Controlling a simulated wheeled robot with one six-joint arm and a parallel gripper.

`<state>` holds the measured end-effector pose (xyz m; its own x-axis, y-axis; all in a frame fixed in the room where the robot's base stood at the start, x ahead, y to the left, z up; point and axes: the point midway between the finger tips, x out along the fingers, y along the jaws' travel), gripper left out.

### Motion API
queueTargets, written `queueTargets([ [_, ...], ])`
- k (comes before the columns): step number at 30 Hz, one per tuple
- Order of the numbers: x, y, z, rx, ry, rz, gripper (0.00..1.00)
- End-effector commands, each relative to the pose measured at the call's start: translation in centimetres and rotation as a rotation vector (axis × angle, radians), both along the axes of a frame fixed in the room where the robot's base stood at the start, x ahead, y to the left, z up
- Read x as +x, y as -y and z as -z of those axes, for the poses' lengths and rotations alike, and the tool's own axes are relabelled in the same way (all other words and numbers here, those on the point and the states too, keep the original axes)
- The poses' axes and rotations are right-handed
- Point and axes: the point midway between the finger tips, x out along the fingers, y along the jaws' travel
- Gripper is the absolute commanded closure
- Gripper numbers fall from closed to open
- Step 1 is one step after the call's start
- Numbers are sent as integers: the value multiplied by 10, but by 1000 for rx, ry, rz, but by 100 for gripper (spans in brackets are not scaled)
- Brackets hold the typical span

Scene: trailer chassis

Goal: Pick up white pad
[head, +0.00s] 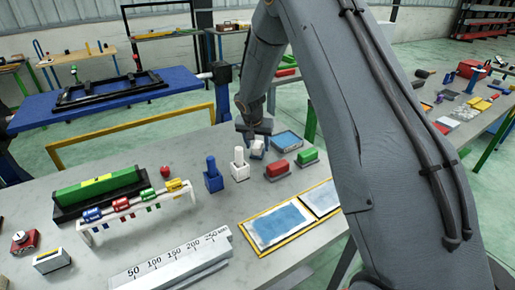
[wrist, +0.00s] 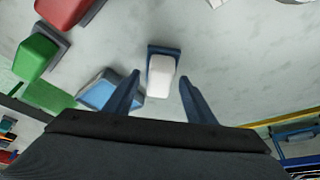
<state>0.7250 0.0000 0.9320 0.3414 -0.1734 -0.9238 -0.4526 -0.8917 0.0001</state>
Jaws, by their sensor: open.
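The white pad (wrist: 161,76) is a small white block sitting on a blue base (wrist: 164,50) on the grey table. In the wrist view it lies between and just beyond the two fingertips of my gripper (wrist: 158,84). My gripper is open, with one blue-grey finger on each side and nothing held. In the head view the white pad (head: 257,146) shows just below my gripper (head: 256,136), partly hidden by it. I cannot tell whether the fingers touch it.
A red block (head: 277,169) and a green block (head: 306,156) on bases stand close by. White (head: 238,165) and blue (head: 213,177) upright pieces stand to the left. A yellow-framed panel (head: 281,222) lies in front.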

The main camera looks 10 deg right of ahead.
Motion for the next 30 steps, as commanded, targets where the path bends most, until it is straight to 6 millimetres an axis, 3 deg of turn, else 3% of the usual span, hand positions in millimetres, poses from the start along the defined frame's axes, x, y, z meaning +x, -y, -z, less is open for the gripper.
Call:
queueTargets([
  [10, 2, 1, 6, 0, 0, 1, 50],
  [18, 2, 1, 5, 0, 0, 1, 91],
  [30, 2, 1, -3, 0, 1, 1, 92],
])
